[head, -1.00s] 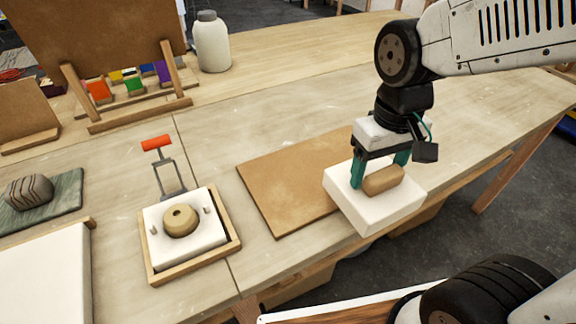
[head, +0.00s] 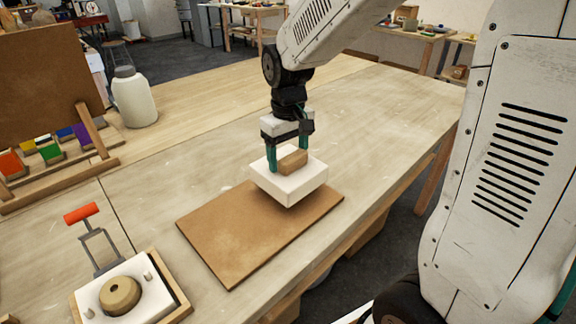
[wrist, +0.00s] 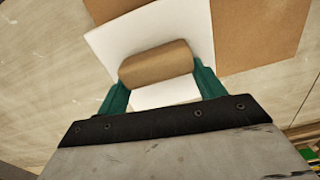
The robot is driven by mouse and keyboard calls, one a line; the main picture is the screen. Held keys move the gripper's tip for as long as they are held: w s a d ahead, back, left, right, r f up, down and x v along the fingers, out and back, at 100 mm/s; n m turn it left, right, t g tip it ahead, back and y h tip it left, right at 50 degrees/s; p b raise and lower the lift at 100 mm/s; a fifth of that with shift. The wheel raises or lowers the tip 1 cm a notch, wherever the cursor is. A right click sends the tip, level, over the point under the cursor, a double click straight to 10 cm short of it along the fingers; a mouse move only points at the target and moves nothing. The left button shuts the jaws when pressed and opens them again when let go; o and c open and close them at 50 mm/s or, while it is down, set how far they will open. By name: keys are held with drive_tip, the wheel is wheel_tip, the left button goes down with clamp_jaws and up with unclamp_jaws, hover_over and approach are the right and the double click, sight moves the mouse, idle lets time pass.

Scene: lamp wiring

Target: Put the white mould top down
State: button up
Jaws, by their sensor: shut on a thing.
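The white mould top (head: 289,185) is a square white block with a tan wooden handle (head: 292,161) on its upper face. My gripper (head: 287,163) is shut on that handle, one teal finger at each end. In the head view the mould top overlaps the far right part of a brown board (head: 250,231); I cannot tell whether it touches the board. In the wrist view the handle (wrist: 156,63) lies between the fingers, with the white block (wrist: 110,45) behind it and brown board past it. The block's underside is hidden.
A wooden tray (head: 178,292) at lower left holds a white mould half with a round clay piece (head: 120,294). A red-handled metal tool (head: 94,235) stands behind it. A white jar (head: 134,98) and a rack of coloured blocks (head: 50,152) stand at left. The table's right is clear.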

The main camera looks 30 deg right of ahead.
drive_tip(key=shift+f, duration=1.7)
drive_tip(key=shift+f, duration=0.1)
drive_tip(key=o, duration=1.7)
wheel_tip(320, 180, up, 12)
drive_tip(key=s, duration=0.7)
drive_tip(key=s+d+m, duration=0.1)
drive_tip(key=s, duration=0.7)
drive_tip(key=s+m+t, duration=0.1)
drive_tip(key=s, duration=0.7)
drive_tip(key=shift+d+r, duration=0.2)
drive_tip(key=shift+r, duration=0.1)
